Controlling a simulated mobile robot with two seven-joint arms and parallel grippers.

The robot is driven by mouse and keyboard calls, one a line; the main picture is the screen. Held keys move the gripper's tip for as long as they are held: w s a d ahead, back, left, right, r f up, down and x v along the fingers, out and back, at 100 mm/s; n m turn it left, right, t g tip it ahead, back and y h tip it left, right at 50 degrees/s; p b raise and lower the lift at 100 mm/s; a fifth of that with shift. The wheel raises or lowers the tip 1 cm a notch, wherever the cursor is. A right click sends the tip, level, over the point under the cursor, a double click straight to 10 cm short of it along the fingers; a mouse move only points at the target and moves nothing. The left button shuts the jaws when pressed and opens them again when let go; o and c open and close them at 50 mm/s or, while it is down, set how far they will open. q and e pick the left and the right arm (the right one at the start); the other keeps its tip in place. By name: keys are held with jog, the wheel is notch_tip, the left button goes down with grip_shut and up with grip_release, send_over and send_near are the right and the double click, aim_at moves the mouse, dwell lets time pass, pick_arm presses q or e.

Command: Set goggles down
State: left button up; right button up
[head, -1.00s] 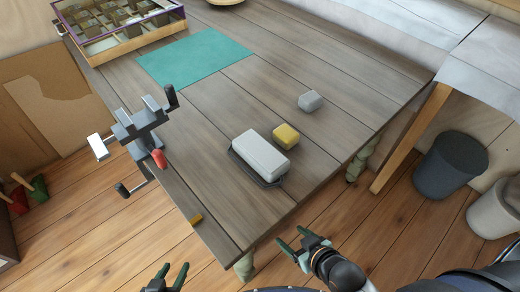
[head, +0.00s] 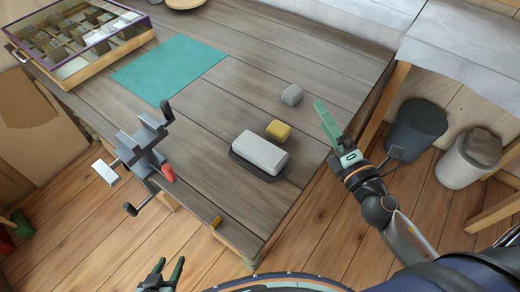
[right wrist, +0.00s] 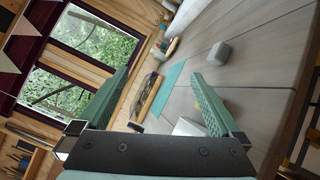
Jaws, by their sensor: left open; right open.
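I see no goggles in either view. My left gripper (head: 165,271) is open and empty at the bottom of the head view, in front of the table and low over the floor side. My right gripper (head: 336,124) is raised beside the table's right edge, right of the small blocks. It is also in the right wrist view (right wrist: 158,98), where its green fingers are wide apart with nothing between them. The wooden table (head: 200,140) carries a flat teal mat (head: 168,68), which is bare.
A pale block on a dark tray (head: 259,152), a yellow block (head: 278,130) and a grey block (head: 291,94) lie near the right edge. A vise (head: 142,152) stands at the left edge. A divided case (head: 75,38) is at the back. Bins (head: 416,130) stand right.

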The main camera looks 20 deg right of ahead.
jog(key=a+f+n+g+y, duration=0.25)
jog(key=a+n+y, duration=0.3)
jog(key=n, duration=0.65)
jog(key=n+g+y, duration=0.1)
jog(key=n+g, duration=0.4)
jog(key=n, duration=0.3)
send_near(271, 155)
jog(key=shift+w+r, duration=0.35)
jog(key=shift+w, duration=0.15)
jog(key=shift+w+a+f+g, duration=0.15)
jog(key=shift+w+f+g, duration=0.1)
jog(key=x, duration=0.5)
jog(key=shift+w+a+p, duration=0.15)
jog(key=shift+p, duration=0.25)
jog(key=shift+s+f+x, duration=0.1)
jog(key=shift+x, duration=1.45)
jog(key=shift+s+f+x, duration=0.1)
jog(key=shift+f+x, duration=0.05)
jog(key=shift+x, duration=1.45)
jog(key=shift+a, duration=0.1)
